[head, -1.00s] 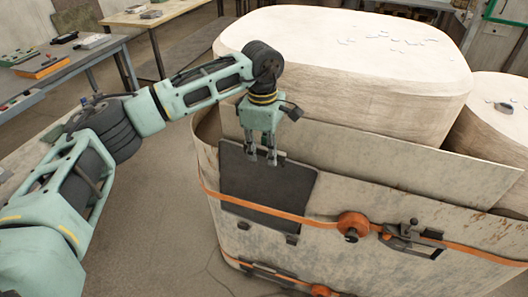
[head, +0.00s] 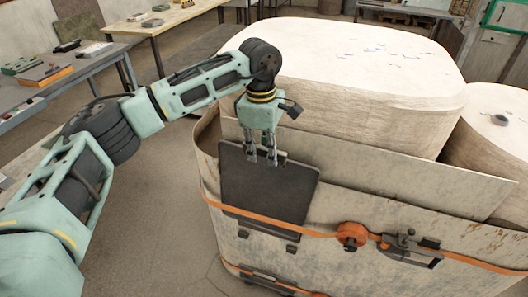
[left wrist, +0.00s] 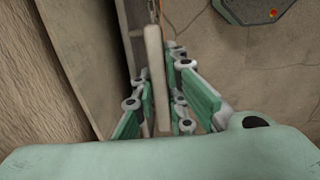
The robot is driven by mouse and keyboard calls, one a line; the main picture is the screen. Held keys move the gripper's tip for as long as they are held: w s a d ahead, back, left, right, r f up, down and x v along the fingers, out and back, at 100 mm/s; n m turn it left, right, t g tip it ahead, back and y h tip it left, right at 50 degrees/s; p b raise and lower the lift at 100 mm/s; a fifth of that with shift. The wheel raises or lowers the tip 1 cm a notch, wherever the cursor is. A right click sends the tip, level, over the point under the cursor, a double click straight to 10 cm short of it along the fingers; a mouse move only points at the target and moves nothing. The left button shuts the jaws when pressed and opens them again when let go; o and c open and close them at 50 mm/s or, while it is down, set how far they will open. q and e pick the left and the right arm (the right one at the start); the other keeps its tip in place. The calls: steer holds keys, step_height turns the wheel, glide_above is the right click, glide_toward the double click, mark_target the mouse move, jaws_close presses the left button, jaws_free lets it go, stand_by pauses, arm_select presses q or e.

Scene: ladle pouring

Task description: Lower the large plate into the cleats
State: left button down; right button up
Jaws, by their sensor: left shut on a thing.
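The large plate (head: 266,188) is a dark grey, roughly square sheet hanging upright, slightly turned, in front of the side of the pale bale-like block. My left gripper (head: 262,160) is above it, shut on its top edge. In the left wrist view the plate (left wrist: 155,75) shows edge-on between the fingers (left wrist: 160,108). I cannot tell how far the plate stands off the panel. My right gripper is not in view.
An orange strap (head: 325,233) with a round tensioner (head: 352,236) and a dark clamp (head: 410,247) runs around the panel (head: 390,205), near the plate's lower edge. Workbenches (head: 95,62) stand at upper left. The floor left of the panel is clear.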

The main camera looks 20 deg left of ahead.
arm_select(q)
step_height(320, 180, up, 17)
steer(key=h+p, duration=0.1)
steer(key=p, duration=0.8)
steer(key=shift+p, duration=0.3)
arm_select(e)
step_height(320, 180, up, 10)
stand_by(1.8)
arm_select(q)
steer(key=shift+r, duration=0.15)
stand_by(0.5)
steer(key=shift+s, duration=0.1)
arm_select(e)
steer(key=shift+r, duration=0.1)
